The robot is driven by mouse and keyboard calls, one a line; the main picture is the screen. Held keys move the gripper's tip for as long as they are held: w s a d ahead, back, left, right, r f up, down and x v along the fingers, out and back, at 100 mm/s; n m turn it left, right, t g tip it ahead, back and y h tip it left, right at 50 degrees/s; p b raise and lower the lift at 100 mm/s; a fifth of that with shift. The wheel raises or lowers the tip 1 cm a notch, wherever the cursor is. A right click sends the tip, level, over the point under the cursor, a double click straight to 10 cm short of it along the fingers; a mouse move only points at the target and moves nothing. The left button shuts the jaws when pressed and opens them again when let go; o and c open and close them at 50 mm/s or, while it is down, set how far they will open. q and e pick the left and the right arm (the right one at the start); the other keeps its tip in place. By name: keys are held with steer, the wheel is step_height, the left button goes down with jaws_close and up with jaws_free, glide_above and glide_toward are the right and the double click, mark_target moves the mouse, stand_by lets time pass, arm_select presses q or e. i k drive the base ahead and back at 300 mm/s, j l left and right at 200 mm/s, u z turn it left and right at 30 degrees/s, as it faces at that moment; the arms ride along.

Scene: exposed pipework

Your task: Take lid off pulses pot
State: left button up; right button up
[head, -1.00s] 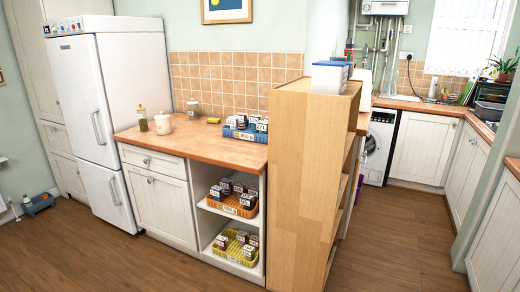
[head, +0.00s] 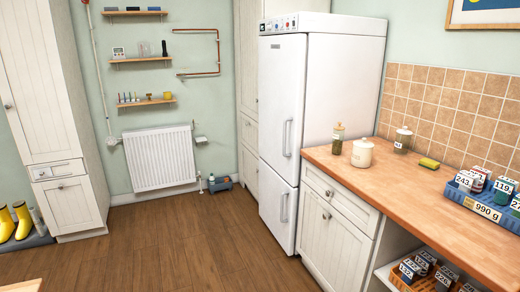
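A cream lidded pot (head: 362,154) stands upright on the wooden worktop (head: 405,193), with its lid on. A glass jar with dark greenish contents (head: 338,140) stands just behind it to the left, with its top on. Another lidded glass jar (head: 402,141) stands farther right near the tiled wall. I cannot read any label on these three, so I cannot tell which is the pulses pot. Neither of my grippers is in view.
A yellow-green sponge (head: 429,163) and a blue crate (head: 460,194) of labelled boxes are on the worktop. A tall white fridge (head: 322,115) borders its left end. An orange basket (head: 398,281) sits on the shelf below. Open floor (head: 180,240) lies in front.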

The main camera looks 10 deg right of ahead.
mark_target(363, 144)
steer(key=i+j, duration=0.15)
steer(key=i, duration=0.4)
steer(key=i+j, duration=0.1)
steer(key=i, duration=0.45)
steer(key=i+j+u, duration=0.1)
steer(key=i, duration=0.4)
steer(key=i+z, duration=0.25)
steer(key=z, duration=0.15)
steer(key=i+j+z, duration=0.15)
steer(key=i+z, duration=0.15)
steer(key=z, duration=0.15)
steer(key=i+j+z, duration=0.2)
steer(key=z, duration=0.2)
steer(key=i+j+z, duration=0.25)
steer(key=z, duration=0.15)
steer(key=i+j+z, duration=0.15)
steer(key=j+z, duration=0.3)
steer(key=l, duration=0.15)
